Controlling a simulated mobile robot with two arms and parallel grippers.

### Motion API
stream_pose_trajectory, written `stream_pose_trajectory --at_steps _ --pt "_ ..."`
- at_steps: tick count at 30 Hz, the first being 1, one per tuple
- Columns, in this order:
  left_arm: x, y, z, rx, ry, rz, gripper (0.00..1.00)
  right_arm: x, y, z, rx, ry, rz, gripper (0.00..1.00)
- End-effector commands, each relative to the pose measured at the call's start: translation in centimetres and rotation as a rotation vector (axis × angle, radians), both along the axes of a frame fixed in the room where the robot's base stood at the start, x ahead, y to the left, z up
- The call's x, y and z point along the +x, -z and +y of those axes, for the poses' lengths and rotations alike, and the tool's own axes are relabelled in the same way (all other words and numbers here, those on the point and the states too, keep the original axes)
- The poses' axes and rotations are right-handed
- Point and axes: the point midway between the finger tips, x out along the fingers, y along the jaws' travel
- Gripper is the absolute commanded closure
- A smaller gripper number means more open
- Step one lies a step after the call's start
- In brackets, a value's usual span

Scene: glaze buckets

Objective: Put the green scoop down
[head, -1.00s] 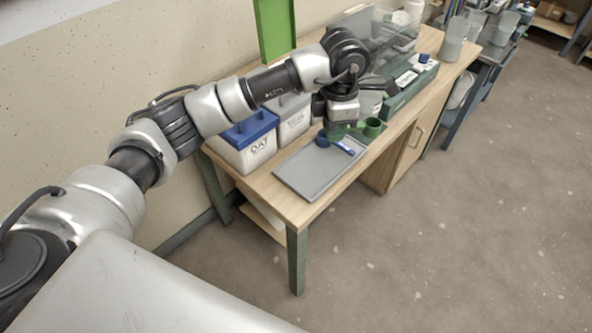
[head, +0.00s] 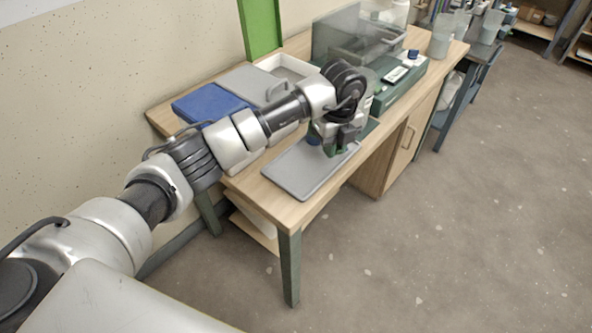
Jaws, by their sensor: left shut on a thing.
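My left gripper (head: 338,140) is above the back right part of a grey tray (head: 291,183) on the wooden table. It is shut on the green scoop (head: 331,151), of which a small dark green part shows below the fingers. The gripper and wrist hide most of the scoop. I cannot tell whether the scoop touches the tray. My right gripper is not in view.
A green scale-like unit (head: 400,88) with a clear shield stands behind the gripper. The front of the tray is clear.

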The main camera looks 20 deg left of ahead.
Motion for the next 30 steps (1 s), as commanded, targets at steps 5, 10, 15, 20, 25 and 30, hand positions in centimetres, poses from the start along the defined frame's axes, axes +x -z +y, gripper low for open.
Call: stream_pose_trajectory --at_steps 5,10,15,20,25,30 --pt "-2.3 2.3 3.8 0.001 -0.001 0.003 1.0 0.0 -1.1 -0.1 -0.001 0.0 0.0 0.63" --pt "-3.6 4.0 6.0 0.001 0.002 0.001 1.0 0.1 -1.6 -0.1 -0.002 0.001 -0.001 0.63" --pt "-4.1 4.7 6.6 -0.001 0.003 0.0 1.0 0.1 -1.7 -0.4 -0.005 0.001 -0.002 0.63" --pt "-4.1 6.6 6.6 -0.001 0.003 0.002 1.0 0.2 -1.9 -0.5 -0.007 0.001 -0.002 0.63" --pt "-4.1 8.6 6.6 0.0 0.003 0.0 1.0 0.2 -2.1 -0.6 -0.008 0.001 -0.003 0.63" --pt "-4.0 8.6 6.6 0.0 0.004 -0.001 1.0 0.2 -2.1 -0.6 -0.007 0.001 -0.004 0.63"
